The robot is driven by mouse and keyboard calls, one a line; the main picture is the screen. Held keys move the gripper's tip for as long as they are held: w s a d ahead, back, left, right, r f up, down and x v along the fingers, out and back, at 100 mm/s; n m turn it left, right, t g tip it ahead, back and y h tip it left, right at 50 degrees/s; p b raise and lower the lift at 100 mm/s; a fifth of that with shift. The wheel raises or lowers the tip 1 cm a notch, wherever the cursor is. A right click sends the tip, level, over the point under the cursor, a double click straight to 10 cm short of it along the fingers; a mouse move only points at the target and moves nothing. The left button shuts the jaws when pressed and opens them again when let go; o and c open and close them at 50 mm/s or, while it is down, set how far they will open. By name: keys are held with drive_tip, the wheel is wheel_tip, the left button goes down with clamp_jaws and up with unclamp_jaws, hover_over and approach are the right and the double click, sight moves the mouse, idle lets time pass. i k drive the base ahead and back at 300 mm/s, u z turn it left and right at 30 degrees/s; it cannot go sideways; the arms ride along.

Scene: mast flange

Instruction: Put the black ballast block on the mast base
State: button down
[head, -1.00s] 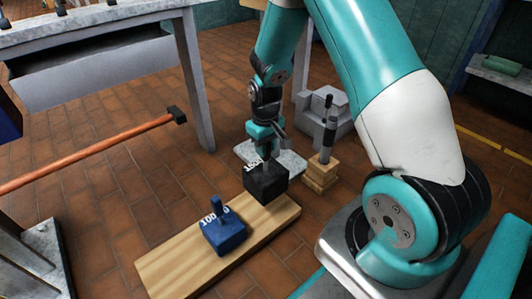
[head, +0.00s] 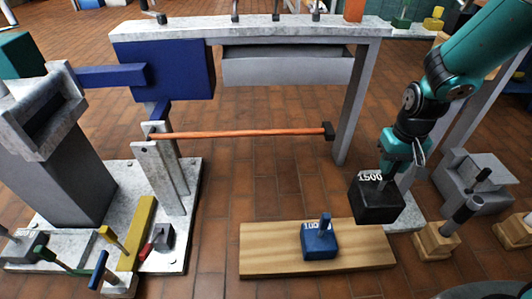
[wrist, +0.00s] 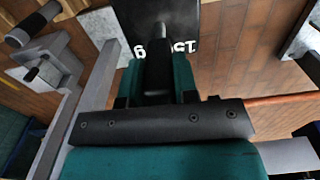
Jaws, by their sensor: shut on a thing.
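The black ballast block (head: 376,203), with white figures on top, hangs from my gripper (head: 384,168) by its upright peg. It looks raised above the right end of the wooden board. In the wrist view the block (wrist: 188,18) shows at the top, with its dark peg between my jaws (wrist: 157,68). Which part is the mast base is not certain; a pale grey base plate (head: 183,230) at left carries an upright bracket (head: 160,178) with an orange bar (head: 240,134) running from it. The block is well right of that plate.
A blue block (head: 319,243) with a peg stands on the wooden board (head: 270,258). A grey bench (head: 250,28) spans the back. A yellow bar (head: 137,232) and small pegged parts crowd the left plate. Wooden stands (head: 437,241) are at right.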

sight(70, 252)
drive_tip(key=u, duration=0.25)
drive_tip(key=k, duration=0.7)
drive_tip(key=u, duration=0.6)
drive_tip(key=k, duration=0.6)
drive_tip(key=u, duration=0.85)
drive_tip(key=i, duration=0.55)
drive_tip(key=u, duration=1.25)
drive_tip(key=i, duration=2.1)
drive_tip(key=z, duration=0.6)
drive_tip(key=i, duration=0.65)
drive_tip(key=z, duration=1.25)
drive_tip(key=i, duration=0.5)
drive_tip(key=z, duration=0.5)
